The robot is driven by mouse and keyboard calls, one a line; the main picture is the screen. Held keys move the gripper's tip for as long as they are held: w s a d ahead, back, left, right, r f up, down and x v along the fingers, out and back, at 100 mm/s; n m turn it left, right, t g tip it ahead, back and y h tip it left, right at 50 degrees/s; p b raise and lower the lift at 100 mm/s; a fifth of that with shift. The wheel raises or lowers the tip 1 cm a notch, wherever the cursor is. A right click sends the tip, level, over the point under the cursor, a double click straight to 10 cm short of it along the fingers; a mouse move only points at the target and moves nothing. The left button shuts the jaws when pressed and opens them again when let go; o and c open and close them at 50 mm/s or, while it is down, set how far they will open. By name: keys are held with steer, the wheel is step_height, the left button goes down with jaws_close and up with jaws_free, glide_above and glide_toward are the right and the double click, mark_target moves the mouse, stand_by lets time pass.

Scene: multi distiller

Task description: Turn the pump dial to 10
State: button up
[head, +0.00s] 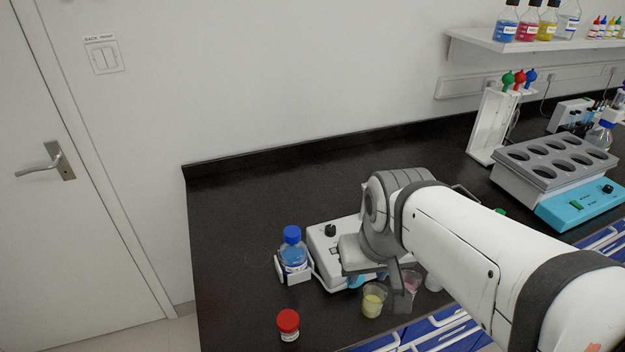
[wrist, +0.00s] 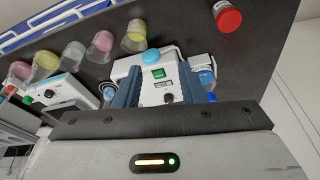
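The pump is a white box (head: 319,245) at the counter's front left, partly hidden behind my gripper in the head view. Its black dial (head: 330,230) stands up from the top face. In the wrist view the pump (wrist: 122,68) shows a green switch (wrist: 158,73), a small display and the dial (wrist: 168,97). The dial's setting is too small to read. My gripper (wrist: 160,68) is open, its two blue-grey fingers apart, with the switch and dial appearing between them. I cannot tell whether a finger touches the pump. In the head view my gripper (head: 372,262) is over the pump's right side.
A blue-capped bottle (head: 293,252) stands in a holder left of the pump. A red-capped jar (head: 288,324) and a beaker of yellow liquid (head: 373,300) stand in front. A pink beaker (head: 411,282) is close to my gripper. The counter behind the pump (head: 260,200) is clear.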

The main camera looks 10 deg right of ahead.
steer(key=shift+o, duration=1.3)
steer(key=shift+w+a+r, duration=0.1)
steer(key=shift+w, duration=0.15)
steer(key=m+g+p, duration=0.3)
steer(key=m+p, duration=0.1)
steer(key=p, duration=0.1)
glide_above(330, 227)
steer(key=shift+h, duration=0.3)
steer(key=f, duration=0.5)
steer(key=shift+s+a, duration=0.2)
steer(key=shift+s, duration=0.05)
steer(key=shift+w+f+p, duration=0.25)
steer(key=shift+f+p, duration=0.05)
steer(key=shift+f, duration=0.3)
step_height(330, 227, down, 7)
steer(key=shift+d+f+p, duration=0.1)
steer(key=shift+d+p, duration=0.05)
steer(key=shift+p, duration=0.5)
steer(key=c, duration=1)
